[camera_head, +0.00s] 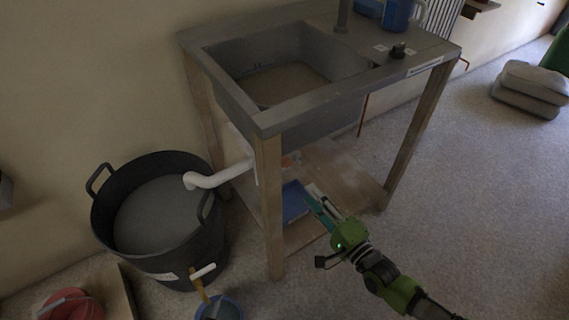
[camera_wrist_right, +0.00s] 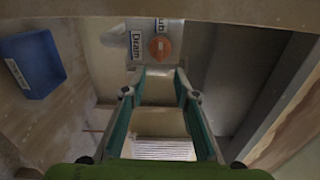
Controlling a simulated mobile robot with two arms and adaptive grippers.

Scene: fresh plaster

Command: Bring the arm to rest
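My right arm comes in from the lower right in the head view. Its green gripper (camera_head: 318,199) is at the front opening under the sink bench, by the lower shelf. In the right wrist view the two teal-lined fingers (camera_wrist_right: 158,78) stand apart with nothing held between them. Beyond the fingertips is an orange cap or knob (camera_wrist_right: 160,47) with a "Drain" label (camera_wrist_right: 115,39) beside it. My left gripper is not in view.
The sink bench (camera_head: 268,118) has wooden legs close to my right arm. A blue bin (camera_head: 294,203) sits on its shelf; it also shows in the wrist view (camera_wrist_right: 35,65). A black tub (camera_head: 160,265) stands left under a white pipe (camera_head: 222,176). Floor at right (camera_head: 480,190) is clear.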

